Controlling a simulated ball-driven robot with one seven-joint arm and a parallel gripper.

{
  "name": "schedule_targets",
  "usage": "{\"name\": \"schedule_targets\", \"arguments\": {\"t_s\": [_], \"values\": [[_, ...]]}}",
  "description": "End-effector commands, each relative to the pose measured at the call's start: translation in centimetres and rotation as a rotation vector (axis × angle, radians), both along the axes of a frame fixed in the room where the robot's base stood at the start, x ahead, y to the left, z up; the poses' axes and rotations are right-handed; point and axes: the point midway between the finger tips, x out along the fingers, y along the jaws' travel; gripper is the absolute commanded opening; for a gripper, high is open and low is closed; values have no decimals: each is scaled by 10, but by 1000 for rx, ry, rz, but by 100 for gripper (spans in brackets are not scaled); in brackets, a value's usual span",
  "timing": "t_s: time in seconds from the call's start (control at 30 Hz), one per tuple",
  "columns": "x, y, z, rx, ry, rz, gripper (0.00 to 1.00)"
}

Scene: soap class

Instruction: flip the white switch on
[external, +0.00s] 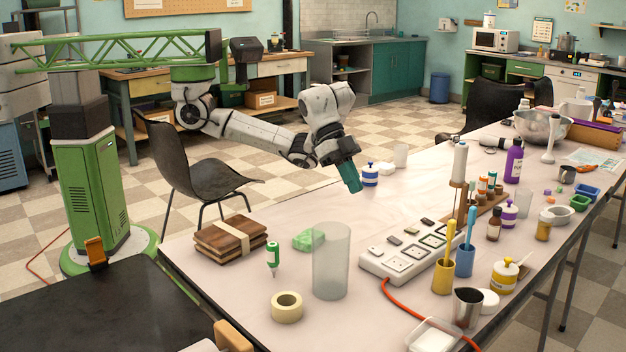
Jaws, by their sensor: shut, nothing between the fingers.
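A white power strip (378,266) lies on the table, right of the middle. It has several dark-framed sockets and a row of small rocker switches along its far-left side. The switches are too small to tell which one is white or which way each is set. My gripper (355,188), with teal fingers, is shut and empty. It points down over the far-left part of the table, behind the strip and apart from it in the picture.
A tall translucent cylinder (331,262) stands left of the strip, near a green soap bar (308,240). Yellow (443,277) and blue (464,262) cups with brushes stand close on its right. An orange cord (413,313) runs forward. A blue-and-white jar (370,176) stands beside my gripper.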

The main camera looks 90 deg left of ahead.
Motion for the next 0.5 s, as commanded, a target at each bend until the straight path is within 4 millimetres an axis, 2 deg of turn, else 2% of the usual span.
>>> {"name": "schedule_targets", "arguments": {"t_s": [0.17, 0.5], "values": [[9, -9, -20, 2, 2, 1, 0], [37, -38, -73, 3, 2, 1, 0]]}}
